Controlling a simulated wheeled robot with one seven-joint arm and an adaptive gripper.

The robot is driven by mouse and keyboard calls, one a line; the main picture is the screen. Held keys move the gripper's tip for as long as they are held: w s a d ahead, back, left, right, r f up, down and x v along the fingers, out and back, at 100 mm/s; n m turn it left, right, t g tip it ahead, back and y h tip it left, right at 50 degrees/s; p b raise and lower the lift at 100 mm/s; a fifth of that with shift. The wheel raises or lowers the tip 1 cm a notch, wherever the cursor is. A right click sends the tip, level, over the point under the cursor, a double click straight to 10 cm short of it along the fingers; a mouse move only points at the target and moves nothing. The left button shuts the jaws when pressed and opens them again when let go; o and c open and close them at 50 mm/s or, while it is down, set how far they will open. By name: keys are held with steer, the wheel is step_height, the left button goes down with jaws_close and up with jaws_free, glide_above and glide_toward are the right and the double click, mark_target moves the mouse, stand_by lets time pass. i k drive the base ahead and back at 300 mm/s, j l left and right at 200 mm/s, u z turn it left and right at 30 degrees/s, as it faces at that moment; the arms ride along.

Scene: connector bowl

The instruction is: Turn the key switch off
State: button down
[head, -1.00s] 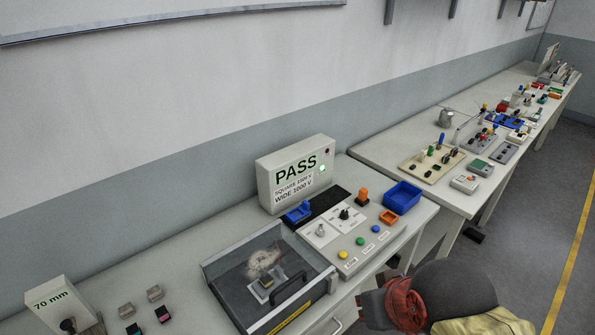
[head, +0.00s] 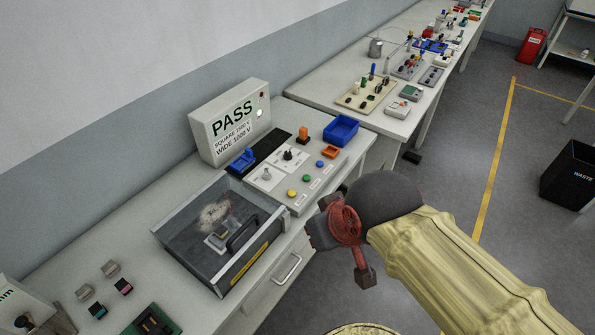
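The control panel (head: 300,170) lies on the bench and carries two white plates. One plate has a grey key-like knob (head: 266,174), which looks like the key switch. The other has a black knob (head: 288,154). The lettering by them is too small to read, and I cannot tell the key's exact setting. My gripper (head: 341,256), with red parts and dark fingers, is in front of the bench edge, right of and nearer than the panel. Its fingers look spread apart and nothing shows between them. It touches neither knob.
Yellow, green and blue buttons (head: 320,164) line the panel's front. An orange-topped part (head: 303,134) and a blue bin (head: 341,129) stand behind right. A clear-lidded test box (head: 236,270) is at left, before the PASS display (head: 231,122). Open floor lies right.

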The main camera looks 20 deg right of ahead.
mark_target(267, 176)
steer(key=i+l, duration=0.25)
steer(key=i, duration=0.2)
steer(key=i+l+z, duration=0.15)
steer(key=i, duration=0.35)
steer(key=l, duration=0.1)
